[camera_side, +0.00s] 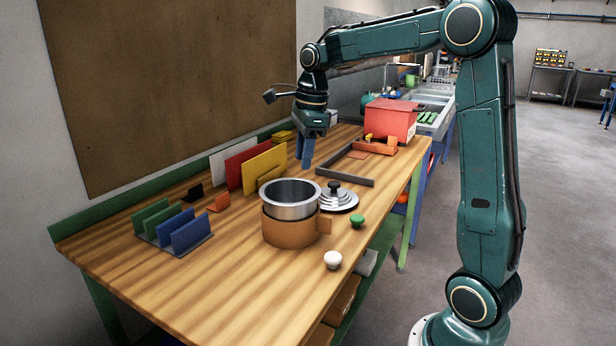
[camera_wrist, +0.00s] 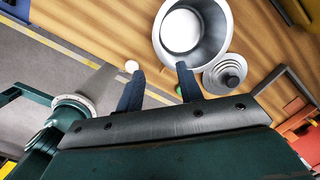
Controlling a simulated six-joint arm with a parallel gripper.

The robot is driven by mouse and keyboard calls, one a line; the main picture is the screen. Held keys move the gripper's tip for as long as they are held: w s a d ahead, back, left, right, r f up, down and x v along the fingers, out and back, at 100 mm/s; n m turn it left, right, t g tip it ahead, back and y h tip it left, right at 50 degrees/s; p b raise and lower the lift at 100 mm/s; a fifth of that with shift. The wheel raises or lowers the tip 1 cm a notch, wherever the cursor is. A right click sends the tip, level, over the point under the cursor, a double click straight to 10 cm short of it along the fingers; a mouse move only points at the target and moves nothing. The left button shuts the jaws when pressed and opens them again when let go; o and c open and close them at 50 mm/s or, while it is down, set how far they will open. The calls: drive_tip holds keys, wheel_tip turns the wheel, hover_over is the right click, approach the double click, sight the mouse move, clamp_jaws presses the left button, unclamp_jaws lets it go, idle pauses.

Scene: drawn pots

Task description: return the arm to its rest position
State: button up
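My gripper (camera_side: 305,164) hangs above the wooden workbench (camera_side: 240,290), beyond the pot, with its blue fingers pointing down. In the wrist view the two fingers (camera_wrist: 160,76) stand well apart with nothing between them. A silver pot (camera_side: 290,208) without a lid sits in a brown, wood-coloured holder (camera_side: 290,233); the pot also shows in the wrist view (camera_wrist: 220,22). The silver lid (camera_side: 340,202), with a black knob, lies flat on the bench beside it and shows in the wrist view (camera_wrist: 212,80). My gripper appears clear of both.
Coloured upright panels (camera_side: 264,170) and a blue-and-green rack (camera_side: 180,232) stand left. A green knob (camera_side: 357,220) and a white knob (camera_side: 333,259) lie near the front edge. A red box (camera_side: 390,121) and dark frame (camera_side: 345,178) are farther back. The near bench is clear.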

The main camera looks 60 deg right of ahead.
drive_tip(key=shift+a, duration=0.1)
drive_tip(key=s+a+r+n+t, duration=0.2)
drive_tip(key=s+a+r+n, duration=0.1)
drive_tip(key=s+a+n, duration=0.85)
drive_tip(key=s+a+f+n+t, duration=0.2)
drive_tip(key=s+n, duration=0.8)
drive_tip(key=n, duration=0.5)
wheel_tip(320, 180, down, 3)
drive_tip(key=shift+a+r, duration=0.2)
drive_tip(key=shift+a, duration=0.25)
